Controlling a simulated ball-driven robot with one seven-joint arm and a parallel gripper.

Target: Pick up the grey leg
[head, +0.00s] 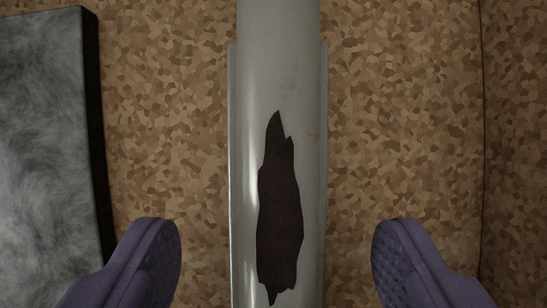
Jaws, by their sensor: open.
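The grey leg (279,80) is a long pale grey bar running up and down the middle of the head view. Both its ends lie outside the picture. A dark brown, jagged-edged patch marks its lower half. Thin flanges show along both its sides. My gripper (277,255) is open, with one purple finger on each side of the leg. There is a clear gap between each finger and the leg, and neither finger touches it. How high the fingers are above the leg is hard to tell.
A grey, mottled slab (45,150) with a dark edge fills the left side. The brown flecked surface (405,120) is bare on both sides of the leg. A dark seam or edge runs down the far right.

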